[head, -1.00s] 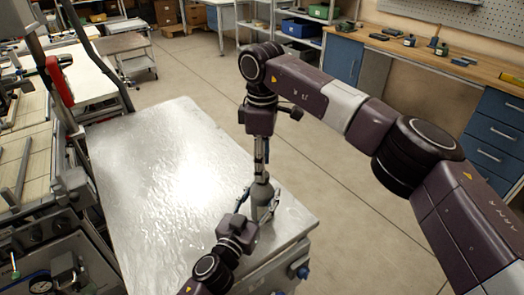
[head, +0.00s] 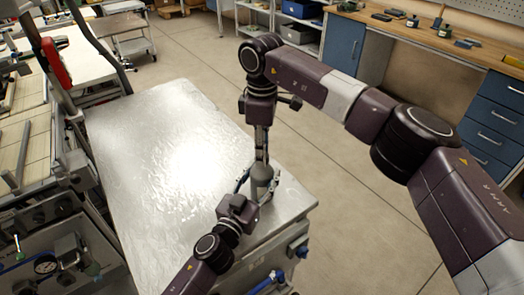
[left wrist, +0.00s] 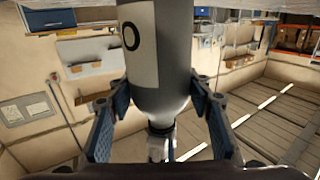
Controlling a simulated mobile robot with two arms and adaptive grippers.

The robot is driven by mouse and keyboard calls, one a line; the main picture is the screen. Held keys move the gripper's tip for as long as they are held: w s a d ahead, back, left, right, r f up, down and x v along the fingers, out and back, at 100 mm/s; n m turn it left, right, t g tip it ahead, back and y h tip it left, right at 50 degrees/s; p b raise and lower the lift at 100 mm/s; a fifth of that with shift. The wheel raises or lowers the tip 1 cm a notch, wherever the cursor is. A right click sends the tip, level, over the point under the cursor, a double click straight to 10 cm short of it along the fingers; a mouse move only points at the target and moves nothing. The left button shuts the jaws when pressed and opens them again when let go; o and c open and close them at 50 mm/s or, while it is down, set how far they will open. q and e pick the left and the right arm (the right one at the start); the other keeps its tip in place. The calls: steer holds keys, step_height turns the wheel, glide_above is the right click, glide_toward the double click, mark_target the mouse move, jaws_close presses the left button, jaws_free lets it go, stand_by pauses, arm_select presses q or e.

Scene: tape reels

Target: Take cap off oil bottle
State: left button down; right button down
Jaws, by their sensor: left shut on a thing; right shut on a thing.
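The oil bottle (head: 262,174) is a small grey shape above the near right part of the metal table. It fills the middle of the left wrist view as a grey body (left wrist: 160,92) with a pale label, narrowing to a dark-ringed neck. My left gripper (head: 257,190) is shut on the bottle, with a blue-padded finger on each side of it. My right gripper (head: 262,157) points down from above and is shut at the bottle's top. The cap is too small and covered to make out in the head view.
The metal table (head: 160,130) is otherwise bare, with clear room to the left. A wooden workbench (head: 420,38) with blue drawers stands at the back right. A machine with a red handle (head: 53,62) is at the left. Open floor lies right of the table.

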arm_select(q)
steer(key=shift+r, duration=0.1)
arm_select(e)
steer(key=n, duration=1)
steer(key=shift+n, duration=0.4)
steer(key=n, duration=0.3)
steer(key=shift+w+n, duration=0.1)
steer(key=shift+n, duration=0.3)
steer(key=n, duration=0.3)
steer(key=shift+n, duration=0.3)
steer(key=n, duration=0.3)
steer(key=shift+r+n, duration=0.1)
steer(key=shift+n, duration=0.3)
steer(key=n, duration=0.7)
steer(key=shift+n, duration=0.3)
steer(key=n, duration=0.5)
steer(key=shift+n, duration=0.3)
steer(key=n, duration=0.5)
steer(key=shift+n, duration=0.4)
steer(key=n, duration=0.5)
steer(key=shift+n, duration=0.3)
steer(key=n, duration=0.3)
steer(key=shift+r+n, duration=0.1)
steer(key=shift+n, duration=0.3)
arm_select(q)
steer(key=shift+d, duration=0.1)
arm_select(e)
steer(key=n, duration=0.3)
steer(key=shift+n, duration=0.3)
